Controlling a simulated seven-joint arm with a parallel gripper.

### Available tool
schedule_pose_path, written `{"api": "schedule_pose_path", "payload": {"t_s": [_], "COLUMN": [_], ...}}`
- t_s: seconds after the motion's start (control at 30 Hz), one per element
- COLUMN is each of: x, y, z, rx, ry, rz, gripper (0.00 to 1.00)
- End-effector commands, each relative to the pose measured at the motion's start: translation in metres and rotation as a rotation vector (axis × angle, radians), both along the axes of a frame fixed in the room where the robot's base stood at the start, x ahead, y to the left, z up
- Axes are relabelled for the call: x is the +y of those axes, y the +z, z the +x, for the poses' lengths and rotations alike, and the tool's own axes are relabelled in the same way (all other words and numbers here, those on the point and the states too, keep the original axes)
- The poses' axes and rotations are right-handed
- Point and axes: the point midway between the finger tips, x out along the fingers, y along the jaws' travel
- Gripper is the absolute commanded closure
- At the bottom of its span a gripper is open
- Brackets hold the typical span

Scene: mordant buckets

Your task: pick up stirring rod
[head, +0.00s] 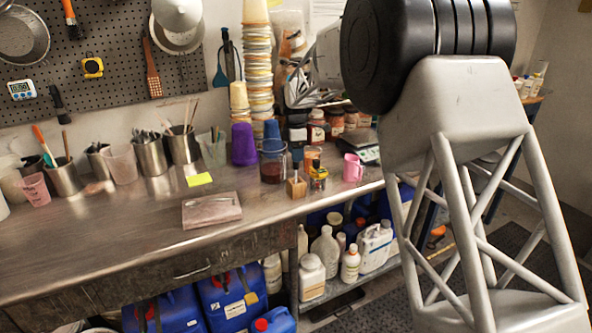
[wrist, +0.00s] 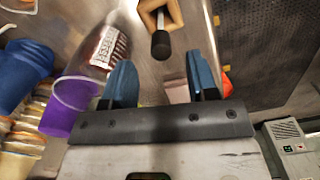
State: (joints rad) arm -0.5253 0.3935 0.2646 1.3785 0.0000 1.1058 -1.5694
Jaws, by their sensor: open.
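A thin, light, rod-like item (head: 208,202) lies on a flat greyish-pink slab (head: 212,213) near the front edge of the metal bench. It may be the stirring rod; it is too small to be sure. I cannot make it out in the wrist view. My gripper (wrist: 159,58) is open, with two blue fingers apart and nothing seen held between them. In the head view its grey body is partly hidden behind my arm, above the back right of the bench, well away from the slab.
A beaker of dark red liquid (head: 273,168), a purple cup (head: 243,145), a small wooden block (head: 297,188) and a pink mug (head: 352,168) stand at the right. Metal pots (head: 150,157) line the back. The bench's left front (head: 90,240) is clear.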

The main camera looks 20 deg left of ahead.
Motion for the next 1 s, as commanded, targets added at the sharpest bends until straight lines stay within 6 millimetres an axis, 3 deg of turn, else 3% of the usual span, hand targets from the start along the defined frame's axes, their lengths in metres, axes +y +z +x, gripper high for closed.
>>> {"api": "schedule_pose_path", "payload": {"t_s": [0.47,1.0], "x": [0.000,-0.002], "y": [-0.007,-0.054], "z": [0.000,0.000], "rx": [0.000,-0.001], "ry": [0.000,0.000], "rz": [0.000,0.001], "gripper": [0.47,0.47]}}
